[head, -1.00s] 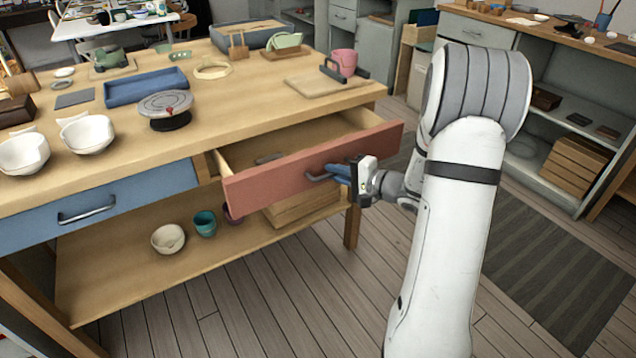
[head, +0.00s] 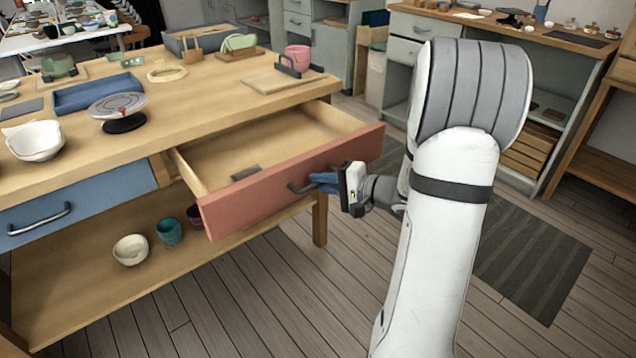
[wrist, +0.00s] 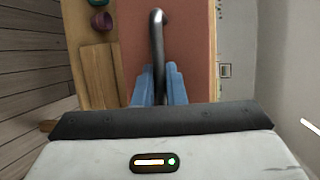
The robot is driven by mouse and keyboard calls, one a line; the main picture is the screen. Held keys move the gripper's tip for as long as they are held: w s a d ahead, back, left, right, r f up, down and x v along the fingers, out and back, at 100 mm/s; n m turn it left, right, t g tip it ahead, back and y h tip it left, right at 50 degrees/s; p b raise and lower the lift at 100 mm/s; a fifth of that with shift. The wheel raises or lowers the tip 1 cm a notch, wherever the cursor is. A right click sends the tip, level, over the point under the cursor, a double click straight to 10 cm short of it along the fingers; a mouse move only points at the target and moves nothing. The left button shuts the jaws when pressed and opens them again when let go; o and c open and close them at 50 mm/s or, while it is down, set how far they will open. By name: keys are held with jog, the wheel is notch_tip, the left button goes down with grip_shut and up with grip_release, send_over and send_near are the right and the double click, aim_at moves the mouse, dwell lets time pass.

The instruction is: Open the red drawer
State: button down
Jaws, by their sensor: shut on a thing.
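The red drawer (head: 255,198) stands pulled out from the right part of the wooden workbench, and its pale wooden inside shows. A small dark grey flat piece (head: 245,172) lies in the drawer near its front left. My gripper (head: 318,183) is shut on the drawer's dark metal handle (head: 297,188) at the front panel. In the wrist view the blue fingers (wrist: 158,88) stand on both sides of the handle bar (wrist: 157,40), with the red drawer front behind it.
The closed blue drawer (head: 100,198) is at the left of the bench. Bowls, a blue tray (head: 98,93) and a pink mug (head: 297,57) stand on top. Cups stand on the lower shelf. Open floor (head: 270,290) lies in front; a dark striped mat (head: 530,260) is at right.

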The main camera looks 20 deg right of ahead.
jog(key=c, duration=1.8)
grip_release()
jog(key=shift+w+d, duration=0.2)
jog(key=shift+d, duration=0.15)
jog(key=shift+s+a, duration=0.1)
jog(key=shift+a, duration=0.1)
jog(key=shift+p+v, duration=0.85)
jog(key=shift+v, duration=3.1)
jog(key=s+a+r+n+g+h+p, duration=0.1)
jog(key=s+a+r+n+g+p, duration=0.2)
jog(key=s+a+r+g+p, duration=0.35)
jog(key=s+a+r+n+g+h+p, duration=0.1)
jog(key=s+a+r+n+g+p, duration=0.25)
jog(key=a+r+p, duration=0.5)
jog(key=s+r+n+h+p, duration=0.1)
jog(key=s+r+h+p, duration=0.1)
jog(key=r+p, duration=0.2)
jog(key=s+r+n+h+p, duration=0.2)
jog(key=r+h+p, duration=0.1)
jog(key=r, duration=0.3)
jog(key=s+r+n+h+p, duration=0.1)
jog(key=s+r+h+p, duration=0.1)
jog(key=r+p, duration=0.3)
jog(key=shift+s+d+h, duration=0.2)
jog(key=shift+s+h, duration=0.1)
jog(key=shift+h, duration=0.3)
